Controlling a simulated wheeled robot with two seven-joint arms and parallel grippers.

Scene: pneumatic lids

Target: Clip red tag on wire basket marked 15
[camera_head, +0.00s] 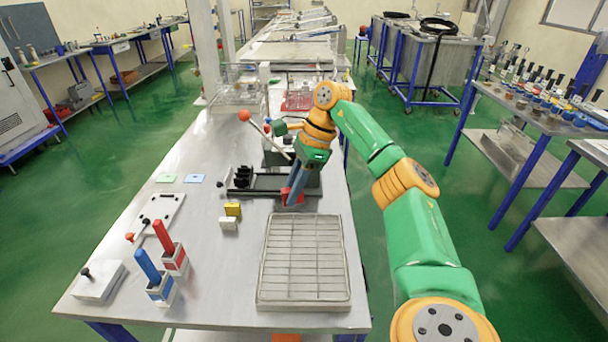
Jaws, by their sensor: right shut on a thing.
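My right gripper (294,192) points down over the table behind the wire basket. It is shut on a small red tag (291,196). The fingers partly cover the tag. A shallow wire basket (262,277) with a grid of thin bars lies flat at the table's front right; it looks empty. The tag is beyond the basket's far edge and apart from its grid. I cannot read a number 15 on the basket. My left gripper is not in view.
A black fixture (240,180) stands just left of my right gripper. A yellow block (232,209) and a white block (228,223) lie left of the basket. Blue (147,265) and red (163,236) handles stand upright in holders. A red-knobbed lever (244,116) rises behind.

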